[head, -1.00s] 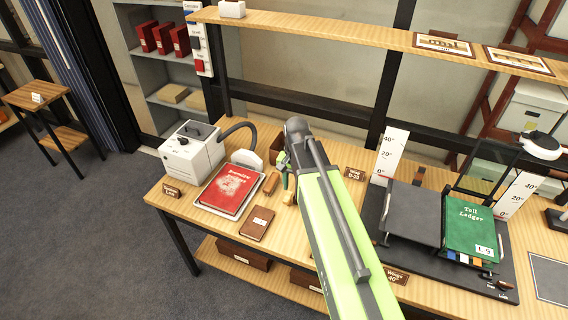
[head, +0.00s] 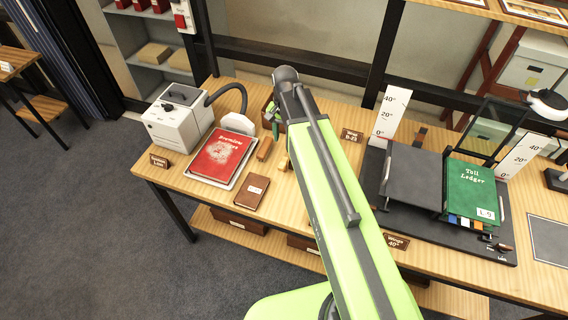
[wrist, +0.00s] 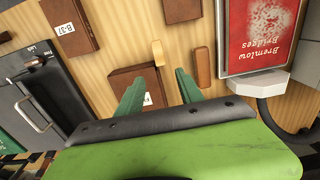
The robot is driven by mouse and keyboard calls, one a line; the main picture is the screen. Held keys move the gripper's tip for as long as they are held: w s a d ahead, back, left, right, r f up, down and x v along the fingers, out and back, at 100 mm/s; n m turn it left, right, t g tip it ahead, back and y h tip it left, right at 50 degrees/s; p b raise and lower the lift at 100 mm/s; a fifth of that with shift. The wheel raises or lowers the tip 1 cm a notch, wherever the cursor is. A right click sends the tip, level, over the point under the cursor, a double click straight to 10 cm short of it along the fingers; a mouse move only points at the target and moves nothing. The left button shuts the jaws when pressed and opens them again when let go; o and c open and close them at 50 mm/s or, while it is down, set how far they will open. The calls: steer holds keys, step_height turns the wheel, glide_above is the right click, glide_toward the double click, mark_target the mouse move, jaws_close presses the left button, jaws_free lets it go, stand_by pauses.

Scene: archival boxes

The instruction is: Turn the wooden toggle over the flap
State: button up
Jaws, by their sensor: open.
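My gripper (head: 276,122) is over the table beyond two small wooden pieces in the head view. A light wooden piece (wrist: 158,53) lies just beyond the fingertips, beside a brown box with a white label (wrist: 130,78) that the left finger partly covers. A darker wooden bar (wrist: 202,67) lies to the right; it also shows in the head view (head: 264,148). I cannot tell for sure which piece is the toggle, and no flap is clear. My arm hides part of this area in the head view.
A red book (head: 220,157) lies in a tray, with a brown notebook (head: 251,192) in front. A white machine with a hose (head: 182,122) stands at the left. A dark cradle with a green ledger (head: 470,200) is at the right. A box marked B-37 (wrist: 68,25) is nearby.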

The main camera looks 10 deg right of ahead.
mark_target(285, 159)
step_height(285, 159, down, 11)
steer(key=b, duration=0.9)
steer(key=shift+r, duration=0.1)
steer(key=shift+c, duration=0.2)
jaws_close()
